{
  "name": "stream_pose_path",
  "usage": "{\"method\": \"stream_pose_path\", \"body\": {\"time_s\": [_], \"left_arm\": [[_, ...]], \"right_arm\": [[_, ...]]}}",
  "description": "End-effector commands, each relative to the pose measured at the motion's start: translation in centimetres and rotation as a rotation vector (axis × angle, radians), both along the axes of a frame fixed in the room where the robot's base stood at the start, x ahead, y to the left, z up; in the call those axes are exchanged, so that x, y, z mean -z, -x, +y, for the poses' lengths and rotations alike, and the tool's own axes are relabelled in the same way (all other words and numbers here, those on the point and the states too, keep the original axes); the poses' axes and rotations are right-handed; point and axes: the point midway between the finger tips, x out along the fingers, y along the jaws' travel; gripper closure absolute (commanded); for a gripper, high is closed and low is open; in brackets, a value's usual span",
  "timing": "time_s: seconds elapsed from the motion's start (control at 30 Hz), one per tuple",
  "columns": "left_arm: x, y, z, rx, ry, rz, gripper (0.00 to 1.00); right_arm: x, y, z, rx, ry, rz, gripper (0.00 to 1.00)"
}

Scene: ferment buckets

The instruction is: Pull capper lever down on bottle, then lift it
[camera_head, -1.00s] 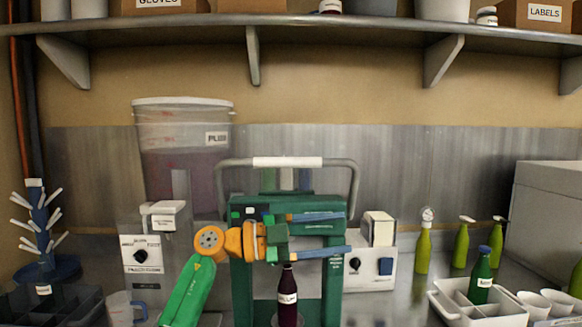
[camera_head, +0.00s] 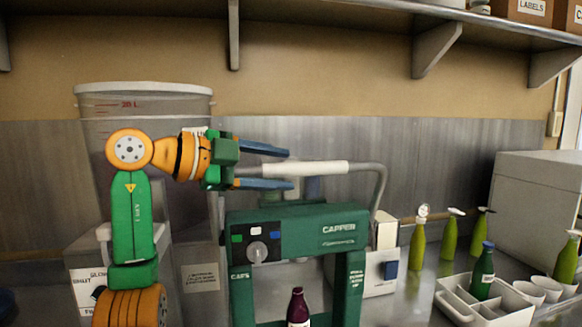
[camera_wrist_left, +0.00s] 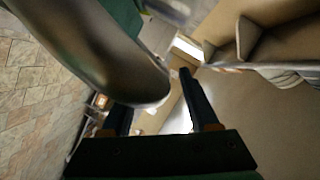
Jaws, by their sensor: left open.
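The green capper (camera_head: 310,232) stands on the bench with its lever raised. The lever is a grey bent tube with a white grip (camera_head: 325,168). A dark purple bottle (camera_head: 298,309) stands upright in the capper's opening, its lower part cut off by the frame. My left gripper (camera_head: 291,168) is open, with its blue fingers above and below the left part of the white grip in the head view; no contact can be made out. In the left wrist view the open fingers (camera_wrist_left: 155,98) show beside a large grey tube. My right gripper is not in view.
A large lidded bucket (camera_head: 145,100) stands behind my left arm. To the right are green bottles (camera_head: 417,245), a white divided tray (camera_head: 462,300) with a green bottle, and white cups (camera_head: 530,292). A shelf (camera_head: 400,15) runs above.

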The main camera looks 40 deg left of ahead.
Motion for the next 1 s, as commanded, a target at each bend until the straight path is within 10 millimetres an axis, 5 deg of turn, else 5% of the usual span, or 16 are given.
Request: {"method": "stream_pose_path", "body": {"time_s": [0.2, 0.43, 0.67, 1.0], "left_arm": [[0.5, -2.5, -1.0, 0.001, 0.000, 0.000, 0.39], [0.6, -2.7, -1.0, 0.001, 0.000, -0.002, 0.39], [0.6, -2.6, -1.0, 0.001, 0.000, -0.002, 1.00], [0.6, -2.6, -1.1, 0.002, 0.000, -0.002, 1.00]], "right_arm": [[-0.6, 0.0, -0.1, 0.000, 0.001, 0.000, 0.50], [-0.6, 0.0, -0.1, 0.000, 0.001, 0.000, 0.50], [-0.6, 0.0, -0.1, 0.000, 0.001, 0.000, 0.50], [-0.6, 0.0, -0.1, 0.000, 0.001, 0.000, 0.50]]}}
